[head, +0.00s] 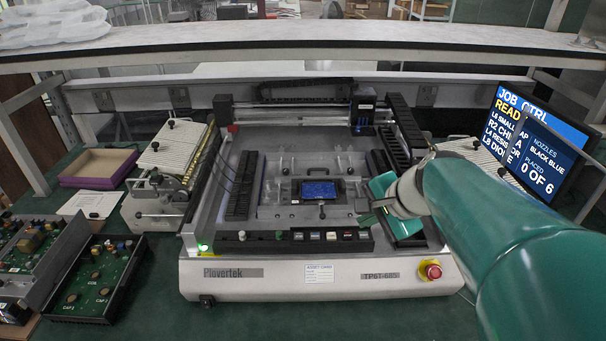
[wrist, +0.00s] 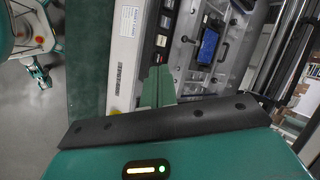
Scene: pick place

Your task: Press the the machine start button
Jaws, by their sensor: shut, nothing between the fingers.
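The Plovertek machine (head: 240,285) stands on the green bench, with a black button panel (head: 262,239) along its front. My gripper (head: 367,220) is shut and empty at the right end of the panel. In the wrist view, its green fingers (wrist: 158,72) lie together, pointing at the near end of the button row (wrist: 161,40). Whether they touch a button I cannot tell.
A red emergency stop (head: 432,270) sits at the machine's front right. A screen (head: 540,135) at right reads "PLACED 0 OF 6". Circuit boards (head: 95,280) and a purple tray (head: 100,167) lie at left. A shelf (head: 300,45) spans above the machine.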

